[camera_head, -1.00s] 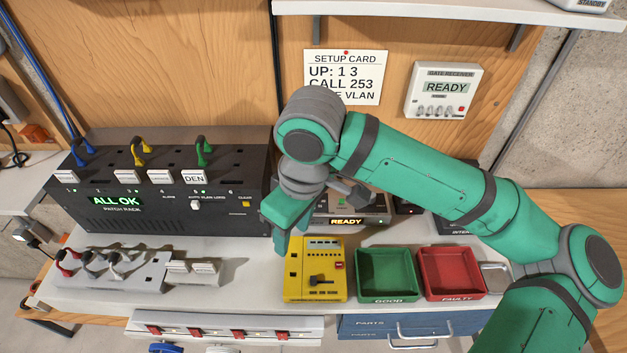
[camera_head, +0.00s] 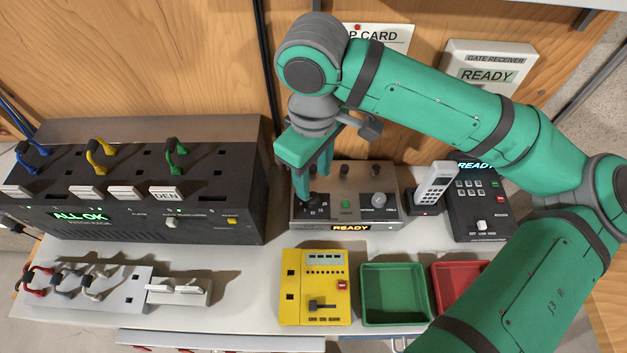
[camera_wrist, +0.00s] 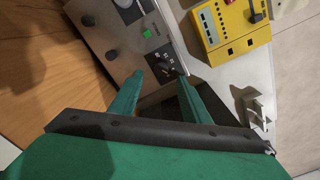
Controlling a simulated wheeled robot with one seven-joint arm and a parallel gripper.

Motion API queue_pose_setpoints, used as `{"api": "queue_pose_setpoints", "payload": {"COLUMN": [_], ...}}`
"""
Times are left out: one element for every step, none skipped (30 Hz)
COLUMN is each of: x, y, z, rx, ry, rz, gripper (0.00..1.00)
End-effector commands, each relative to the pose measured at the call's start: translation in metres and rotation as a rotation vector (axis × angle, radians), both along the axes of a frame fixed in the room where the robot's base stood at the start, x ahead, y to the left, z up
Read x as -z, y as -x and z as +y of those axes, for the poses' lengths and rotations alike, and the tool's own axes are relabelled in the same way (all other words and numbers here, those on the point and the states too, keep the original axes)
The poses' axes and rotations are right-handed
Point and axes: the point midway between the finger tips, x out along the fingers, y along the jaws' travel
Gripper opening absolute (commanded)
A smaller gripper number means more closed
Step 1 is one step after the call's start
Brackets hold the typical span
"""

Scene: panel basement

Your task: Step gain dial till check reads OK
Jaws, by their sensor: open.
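A silver-grey box (camera_head: 343,176) stands at the back of the bench, its front display (camera_head: 350,228) reading READY. A black dial (camera_head: 312,211) with small numbers sits at its front left. It also shows in the wrist view (camera_wrist: 163,62); its label is too small to read. My gripper (camera_head: 314,192) points down at this dial with its fingers open. In the wrist view the open fingertips (camera_wrist: 160,77) are at the dial's near side; I cannot tell whether they touch it. A green square button (camera_head: 346,204) is right of the dial.
A black patch rack (camera_head: 150,200) reading ALL OK stands left. A yellow tester (camera_head: 315,290), a green tray (camera_head: 394,294) and a red tray (camera_head: 455,280) lie in front. A handset (camera_head: 436,185) and a black keypad unit (camera_head: 480,205) stand right.

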Motion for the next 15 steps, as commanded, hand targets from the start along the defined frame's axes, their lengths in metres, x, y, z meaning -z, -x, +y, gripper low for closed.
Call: {"api": "queue_pose_setpoints", "payload": {"x": [0.007, 0.012, 0.018, 0.023, 0.027, 0.033, 0.037, 0.041, 0.046, 0.049, 0.052, 0.055, 0.057, 0.058, 0.06], "y": [0.001, 0.001, 0.001, 0.001, 0.001, 0.001, 0.001, 0.001, 0.001, 0.001, 0.001, 0.0, 0.001, 0.001, 0.001], "z": [0.0, 0.0, 0.0, 0.001, 0.001, 0.001, 0.001, 0.001, 0.001, 0.001, 0.001, 0.001, 0.001, 0.001, 0.001], "rx": [0.0, -0.001, -0.001, -0.002, -0.002, -0.003, -0.003, -0.003, -0.003, -0.003, -0.002, -0.002, -0.003, -0.003, -0.003], "ry": [0.0, 0.001, 0.001, 0.0, 0.001, 0.001, 0.002, 0.001, 0.0, 0.0, 0.001, 0.001, 0.001, 0.001, 0.001], "rz": [0.001, 0.002, 0.002, 0.001, 0.001, 0.002, 0.001, 0.001, 0.001, 0.001, 0.001, 0.0, 0.001, 0.001, 0.001], "gripper": [0.43, 0.43, 0.43, 0.43, 0.43, 0.43, 0.43, 0.43, 0.43, 0.43, 0.43, 0.43, 0.43, 0.43, 0.43]}}
